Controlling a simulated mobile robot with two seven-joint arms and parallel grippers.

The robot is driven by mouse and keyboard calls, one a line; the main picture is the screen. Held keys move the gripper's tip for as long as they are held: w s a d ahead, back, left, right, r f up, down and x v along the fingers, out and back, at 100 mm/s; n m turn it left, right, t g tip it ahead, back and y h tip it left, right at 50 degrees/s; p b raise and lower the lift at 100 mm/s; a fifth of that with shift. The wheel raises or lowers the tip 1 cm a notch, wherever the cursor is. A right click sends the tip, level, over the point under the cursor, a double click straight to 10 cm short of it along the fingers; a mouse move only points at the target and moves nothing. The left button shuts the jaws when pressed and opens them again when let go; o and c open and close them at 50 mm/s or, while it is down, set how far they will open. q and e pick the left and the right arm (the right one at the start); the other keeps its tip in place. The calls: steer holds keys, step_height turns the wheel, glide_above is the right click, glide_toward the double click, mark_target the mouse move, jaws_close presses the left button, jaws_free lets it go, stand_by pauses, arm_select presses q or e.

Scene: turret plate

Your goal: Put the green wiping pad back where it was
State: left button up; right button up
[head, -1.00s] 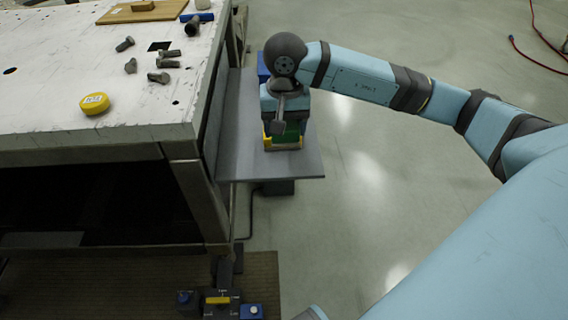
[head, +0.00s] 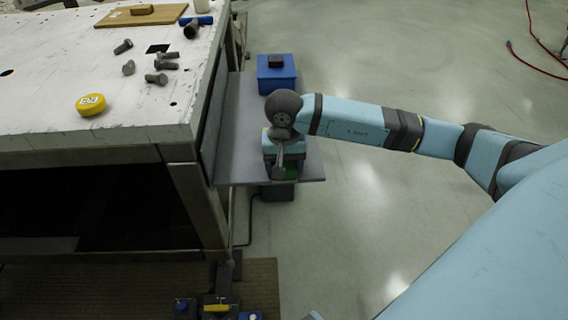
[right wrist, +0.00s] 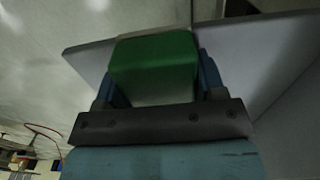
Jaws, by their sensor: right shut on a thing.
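The green wiping pad (right wrist: 153,65) is a green block between the two fingers of my right gripper (right wrist: 155,90) in the right wrist view. In the head view only a little green of the pad (head: 293,175) shows beside my right gripper (head: 283,178). The gripper is shut on the pad, near the front edge of the grey side shelf (head: 235,165). I cannot tell whether the pad touches the shelf. A bit of yellow (head: 265,133) shows behind my wrist, mostly hidden. My left gripper is not in view.
A blue box (head: 276,75) with a dark block on top stands at the shelf's far end. The white worktable (head: 120,115) at left holds several bolts (head: 156,79), a yellow round item (head: 91,104) and a wooden board (head: 120,17). Open floor lies right of the shelf.

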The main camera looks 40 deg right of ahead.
steer(key=shift+f, duration=0.15)
steer(key=o, duration=0.9)
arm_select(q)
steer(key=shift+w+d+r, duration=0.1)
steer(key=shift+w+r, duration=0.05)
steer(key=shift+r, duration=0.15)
